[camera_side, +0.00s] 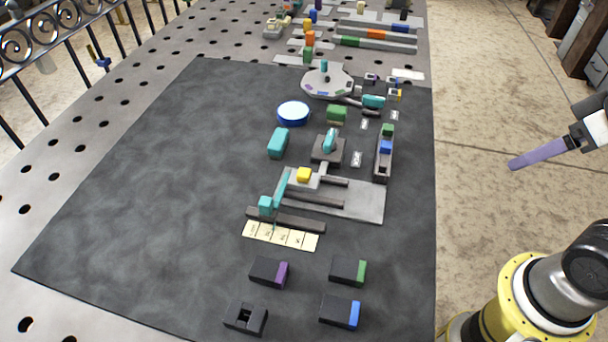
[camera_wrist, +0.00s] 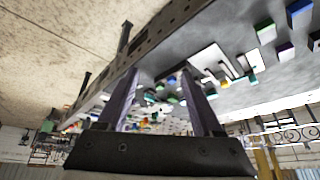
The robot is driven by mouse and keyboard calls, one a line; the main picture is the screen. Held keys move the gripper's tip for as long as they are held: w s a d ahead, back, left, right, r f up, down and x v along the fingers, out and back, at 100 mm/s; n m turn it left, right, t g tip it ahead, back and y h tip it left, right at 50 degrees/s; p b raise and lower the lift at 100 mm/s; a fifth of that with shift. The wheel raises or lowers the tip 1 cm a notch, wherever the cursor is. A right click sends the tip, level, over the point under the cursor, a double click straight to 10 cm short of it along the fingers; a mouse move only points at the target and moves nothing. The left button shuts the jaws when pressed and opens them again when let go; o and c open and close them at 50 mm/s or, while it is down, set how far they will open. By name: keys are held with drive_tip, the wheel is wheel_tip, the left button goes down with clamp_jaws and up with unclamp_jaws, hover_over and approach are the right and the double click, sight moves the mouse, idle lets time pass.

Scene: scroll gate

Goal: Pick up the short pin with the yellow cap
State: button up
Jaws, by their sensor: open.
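A yellow cap (camera_side: 304,174) sits at the left end of a grey slotted plate (camera_side: 368,212), in the middle of the dark mat. Whatever pin shaft is below the cap is hidden from the side view. My gripper (camera_side: 513,164) is far to the right of the plate, off the mat's edge and above the floor. Its purple fingers overlap in the side view. In the wrist view the fingers stand apart and the gripper (camera_wrist: 158,82) holds nothing.
A teal upright lever (camera_side: 281,188) and a teal block (camera_side: 265,204) stand close left of the cap. A teal-topped part on a dark base (camera_side: 328,146) is just behind. Dark blocks with coloured ends (camera_side: 270,272) lie in front. The mat's left side (camera_side: 150,190) is clear.

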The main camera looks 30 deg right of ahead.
drive_tip(key=w+a+r+m+g, duration=0.1)
drive_tip(key=w+a+r+m, duration=0.1)
drive_tip(key=w+r+m, duration=0.3)
drive_tip(key=w+a+r+m, duration=0.3)
drive_tip(key=w+r, duration=0.3)
drive_tip(key=w, duration=0.2)
drive_tip(key=g, duration=0.4)
hover_over(304, 172)
wheel_tip(304, 172, down, 13)
drive_tip(key=f, duration=0.7)
drive_tip(key=shift+s+f, duration=0.1)
drive_tip(key=shift+s, duration=0.15)
drive_tip(key=shift+w+f, duration=0.15)
drive_tip(key=shift+f, duration=1.45)
drive_tip(key=shift+w+f, duration=0.1)
drive_tip(key=shift+f, duration=1.5)
clamp_jaws()
